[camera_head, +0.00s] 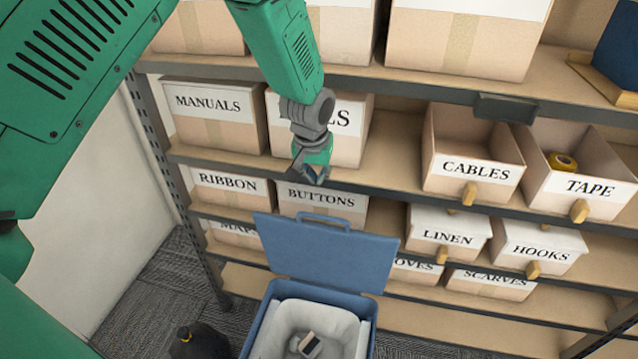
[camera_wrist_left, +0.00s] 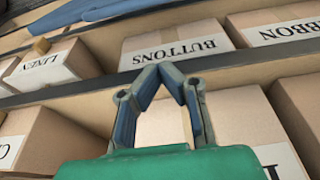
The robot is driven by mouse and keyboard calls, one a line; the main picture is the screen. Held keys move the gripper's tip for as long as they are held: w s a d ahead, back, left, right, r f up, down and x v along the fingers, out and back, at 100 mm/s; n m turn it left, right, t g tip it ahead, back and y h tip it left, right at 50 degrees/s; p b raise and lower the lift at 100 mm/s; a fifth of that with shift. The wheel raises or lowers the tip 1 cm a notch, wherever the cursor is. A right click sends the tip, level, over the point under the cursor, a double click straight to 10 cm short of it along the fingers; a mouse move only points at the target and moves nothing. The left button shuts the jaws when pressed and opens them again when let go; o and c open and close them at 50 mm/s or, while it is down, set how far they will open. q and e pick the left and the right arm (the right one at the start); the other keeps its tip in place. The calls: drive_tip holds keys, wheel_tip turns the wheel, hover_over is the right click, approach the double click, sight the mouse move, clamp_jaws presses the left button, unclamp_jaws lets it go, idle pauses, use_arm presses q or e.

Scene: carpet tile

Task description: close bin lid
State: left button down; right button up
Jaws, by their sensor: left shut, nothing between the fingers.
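A blue bin (camera_head: 262,325) stands on the floor at the bottom middle of the head view. Its blue lid (camera_head: 325,257) stands open, tilted up at the back against the shelf side, with a loop handle (camera_head: 325,217) on its top edge. A pale liner and a small dark-and-light item (camera_head: 310,345) show inside the bin. My left gripper (camera_head: 313,178) is shut and empty, above the lid and in front of the shelf. In the left wrist view its fingertips (camera_wrist_left: 172,68) meet, and a blue edge (camera_wrist_left: 85,12) shows at the top. My right gripper is not in view.
A shelf rack (camera_head: 400,88) holds several labelled cardboard boxes, among them BUTTONS (camera_head: 325,203) and RIBBON (camera_head: 232,192) close to my left gripper. Open CABLES (camera_head: 470,155) and TAPE (camera_head: 580,185) bins stand at the right. A dark object (camera_head: 200,343) is on the carpet left of the bin.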

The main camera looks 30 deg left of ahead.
use_arm(q)
drive_tip(key=f, duration=0.2)
drive_tip(key=s+f+p, duration=0.1)
drive_tip(key=f, duration=0.2)
drive_tip(key=f+p, duration=0.1)
drive_tip(key=f, duration=0.2)
drive_tip(key=shift+s+d, duration=0.2)
drive_tip(key=shift+s, duration=0.15)
drive_tip(key=shift+f, duration=0.1)
drive_tip(key=shift+w, duration=0.1)
